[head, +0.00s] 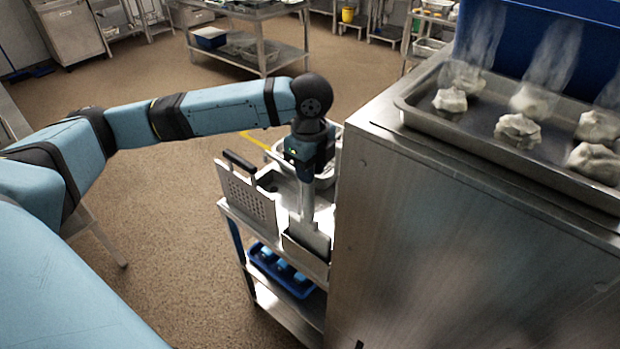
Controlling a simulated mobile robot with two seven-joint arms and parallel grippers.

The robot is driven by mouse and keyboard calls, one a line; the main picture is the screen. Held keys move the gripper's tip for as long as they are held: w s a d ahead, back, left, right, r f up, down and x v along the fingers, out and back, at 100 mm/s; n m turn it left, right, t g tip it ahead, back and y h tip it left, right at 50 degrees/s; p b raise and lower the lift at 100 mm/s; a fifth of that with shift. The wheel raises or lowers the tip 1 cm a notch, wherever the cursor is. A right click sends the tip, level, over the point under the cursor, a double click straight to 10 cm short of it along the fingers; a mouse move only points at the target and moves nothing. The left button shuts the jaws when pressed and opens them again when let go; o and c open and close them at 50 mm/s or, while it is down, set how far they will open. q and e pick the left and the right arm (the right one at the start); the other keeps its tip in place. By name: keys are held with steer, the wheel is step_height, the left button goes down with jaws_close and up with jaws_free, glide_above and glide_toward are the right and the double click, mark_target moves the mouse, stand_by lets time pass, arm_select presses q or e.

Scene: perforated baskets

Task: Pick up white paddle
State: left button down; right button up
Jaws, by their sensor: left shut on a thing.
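My left gripper (306,183) points straight down over a metal cart beside the tall steel cabinet. It is shut on a pale, narrow upright piece (307,205), which looks like the handle of the white paddle. The piece's lower end goes down to a small metal holder (305,255) at the cart's near edge, and the holder hides its bottom. I cannot tell whether the paddle's lower part touches the holder. My right gripper is not in view.
A perforated metal basket panel (246,202) with a black handle stands close left of the gripper. A blue tray (268,262) sits on the cart's lower shelf. The steel cabinet (450,250) blocks the right, bearing a tray (425,115) of steaming pale lumps. The left floor is open.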

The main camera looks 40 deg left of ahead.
arm_select(q)
step_height(320, 180, up, 19)
stand_by(0.4)
stand_by(0.5)
